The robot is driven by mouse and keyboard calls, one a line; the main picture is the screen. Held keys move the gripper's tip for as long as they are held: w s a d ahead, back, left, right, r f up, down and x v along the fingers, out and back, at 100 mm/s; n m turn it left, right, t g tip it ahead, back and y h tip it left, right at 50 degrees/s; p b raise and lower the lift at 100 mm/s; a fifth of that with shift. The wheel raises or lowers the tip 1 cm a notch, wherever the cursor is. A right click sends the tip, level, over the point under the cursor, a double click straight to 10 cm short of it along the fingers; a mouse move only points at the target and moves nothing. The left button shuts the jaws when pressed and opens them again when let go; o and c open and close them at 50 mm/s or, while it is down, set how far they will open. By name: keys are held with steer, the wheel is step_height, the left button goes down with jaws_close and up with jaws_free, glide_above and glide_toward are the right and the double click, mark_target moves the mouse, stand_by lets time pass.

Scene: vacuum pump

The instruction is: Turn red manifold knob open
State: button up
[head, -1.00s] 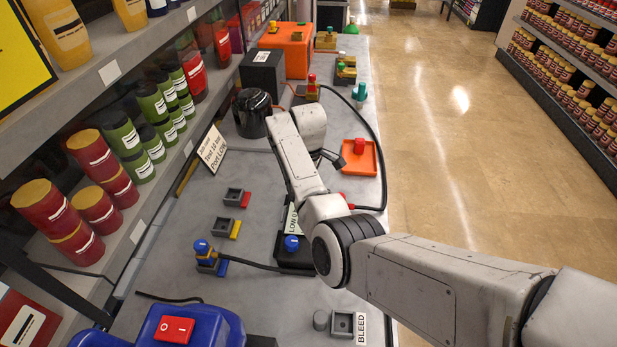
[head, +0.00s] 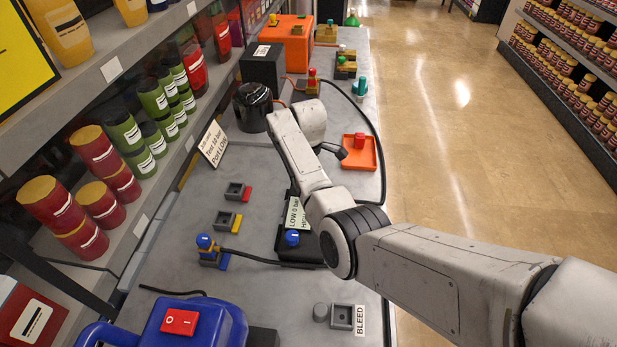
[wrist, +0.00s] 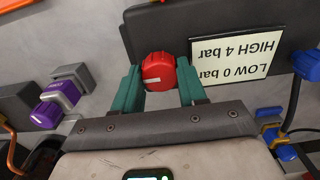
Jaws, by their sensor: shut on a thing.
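The red manifold knob (wrist: 158,66) is a round knob with a white mark on its face, at the edge of the dark manifold block (wrist: 160,32) in the wrist view. My gripper (wrist: 160,82) has its two green fingers closed on the knob, one on each side. In the head view my arm hides the red knob and the gripper. The manifold (head: 283,253) partly shows there beside my arm, with a blue knob (head: 292,238) and a LOW 0 bar / HIGH 4 bar label (head: 294,214).
A purple-knobbed fitting (wrist: 56,96) lies left of my gripper in the wrist view. The blue-knobbed valve (head: 205,243) has a black hose. An orange tray (head: 359,153) holds a red piece. The blue pump (head: 190,328) stands at the front, shelves at left.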

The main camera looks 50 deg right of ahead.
steer(key=o, duration=1.1)
steer(key=shift+c, duration=0.2)
step_height(320, 180, up, 11)
steer(key=b, duration=0.1)
steer(key=shift+b, duration=0.3)
steer(key=shift+f, duration=0.1)
